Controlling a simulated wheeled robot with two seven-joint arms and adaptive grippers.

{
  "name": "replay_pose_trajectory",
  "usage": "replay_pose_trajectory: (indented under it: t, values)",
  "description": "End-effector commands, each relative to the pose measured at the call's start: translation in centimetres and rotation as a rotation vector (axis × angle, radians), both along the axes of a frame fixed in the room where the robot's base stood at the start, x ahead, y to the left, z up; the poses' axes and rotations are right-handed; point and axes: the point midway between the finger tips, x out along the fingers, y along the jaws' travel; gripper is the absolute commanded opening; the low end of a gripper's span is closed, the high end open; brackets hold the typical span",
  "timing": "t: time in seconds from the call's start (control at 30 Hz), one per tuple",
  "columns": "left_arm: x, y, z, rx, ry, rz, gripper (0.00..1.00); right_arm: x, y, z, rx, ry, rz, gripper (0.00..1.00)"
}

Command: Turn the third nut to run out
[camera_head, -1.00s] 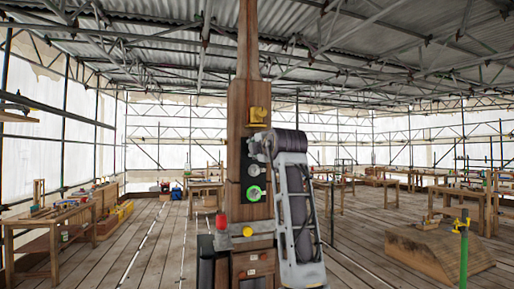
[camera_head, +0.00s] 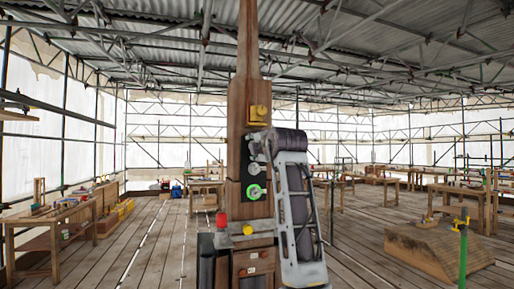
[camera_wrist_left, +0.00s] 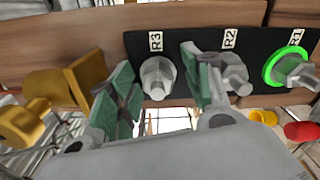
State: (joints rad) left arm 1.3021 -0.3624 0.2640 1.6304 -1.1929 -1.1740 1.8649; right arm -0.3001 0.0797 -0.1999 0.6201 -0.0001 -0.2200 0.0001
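The wooden spire post (camera_head: 245,90) stands upright ahead of me with a black plate (camera_head: 243,155) on its face. In the left wrist view the plate bears three grey nuts labelled R3, R2 and R1. The R3 nut (camera_wrist_left: 157,77) lies between the green-padded fingers of my left gripper (camera_wrist_left: 157,68), with a visible gap on each side. The R2 nut (camera_wrist_left: 236,75) is just right of the right finger. The R1 nut (camera_wrist_left: 293,70) has a bright green ring around it. In the head view my arm hides R3. My right gripper is not in view.
A yellow block (camera_head: 259,114) sits on the post above the plate; it also shows close to the left finger in the wrist view (camera_wrist_left: 62,92). A red knob (camera_head: 221,220) and a yellow knob (camera_head: 247,230) are below. Workbenches (camera_head: 50,225) stand around the plank floor.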

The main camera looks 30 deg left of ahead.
Motion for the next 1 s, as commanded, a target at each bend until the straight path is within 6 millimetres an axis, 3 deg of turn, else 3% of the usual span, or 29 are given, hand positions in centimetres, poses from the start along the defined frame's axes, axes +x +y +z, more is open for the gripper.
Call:
replay_pose_trajectory:
  t: [0.47, 1.0]
  values:
    - [-0.7, -0.8, 0.2, 0.003, -0.004, -0.001, 0.49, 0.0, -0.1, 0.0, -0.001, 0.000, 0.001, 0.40]
    - [-5.0, -5.8, 0.2, 0.003, -0.003, 0.000, 0.49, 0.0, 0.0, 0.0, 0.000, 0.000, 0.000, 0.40]
